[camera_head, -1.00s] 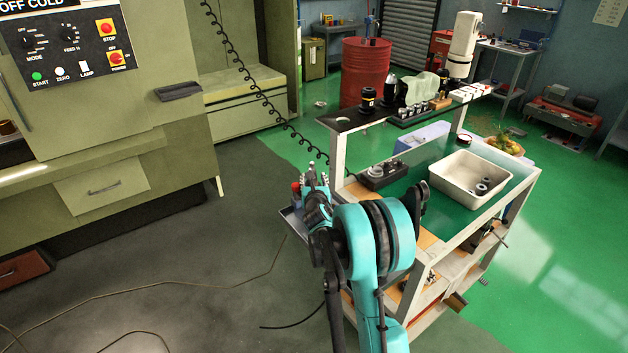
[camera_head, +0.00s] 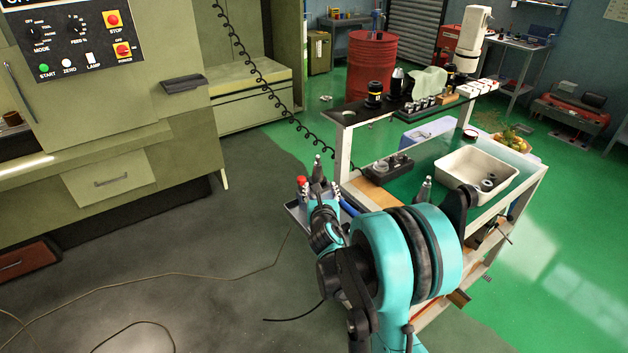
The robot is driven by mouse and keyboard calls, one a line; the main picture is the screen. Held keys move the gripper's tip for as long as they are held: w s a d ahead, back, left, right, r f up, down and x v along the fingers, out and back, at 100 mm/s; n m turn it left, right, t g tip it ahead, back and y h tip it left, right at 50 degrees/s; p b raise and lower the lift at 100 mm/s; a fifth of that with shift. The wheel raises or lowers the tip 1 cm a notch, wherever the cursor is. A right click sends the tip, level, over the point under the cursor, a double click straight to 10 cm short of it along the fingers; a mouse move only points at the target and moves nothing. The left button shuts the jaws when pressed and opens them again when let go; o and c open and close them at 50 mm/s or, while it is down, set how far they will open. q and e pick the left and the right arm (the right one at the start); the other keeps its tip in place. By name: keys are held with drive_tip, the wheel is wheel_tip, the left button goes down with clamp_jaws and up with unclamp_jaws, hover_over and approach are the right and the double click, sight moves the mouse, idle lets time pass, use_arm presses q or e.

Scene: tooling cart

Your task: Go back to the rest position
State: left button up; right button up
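One teal and black arm of mine rises from the bottom centre of the head view, its large round joint in front of the cart. It appears to be my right arm. Its far end points away from me, towards the small side tray (camera_head: 297,212) on the cart's left side. The fingers of that gripper cannot be made out among the tools and arm links there. Whether it holds anything is hidden. My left arm and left gripper are not in view.
The tooling cart (camera_head: 441,149) stands close beyond my arm. It carries a white bin (camera_head: 462,188) with dark rings, a dark block (camera_head: 388,170) and black tool holders (camera_head: 374,95). A green machine (camera_head: 105,178) stands left. Grey floor at lower left is open, with a thin cable.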

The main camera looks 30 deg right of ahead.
drive_tip(key=s+a+f+m+g+y, duration=0.1)
drive_tip(key=s+a+m+g+y, duration=0.2)
drive_tip(key=s+a+m, duration=0.8)
drive_tip(key=s+a+m+g+y, duration=0.4)
drive_tip(key=s+a+m, duration=0.7)
drive_tip(key=s+m, duration=0.6)
drive_tip(key=shift+s+a+f+m, duration=0.3)
drive_tip(key=shift+a+f+m, duration=0.1)
drive_tip(key=shift+m, duration=0.8)
drive_tip(key=shift+d, duration=0.1)
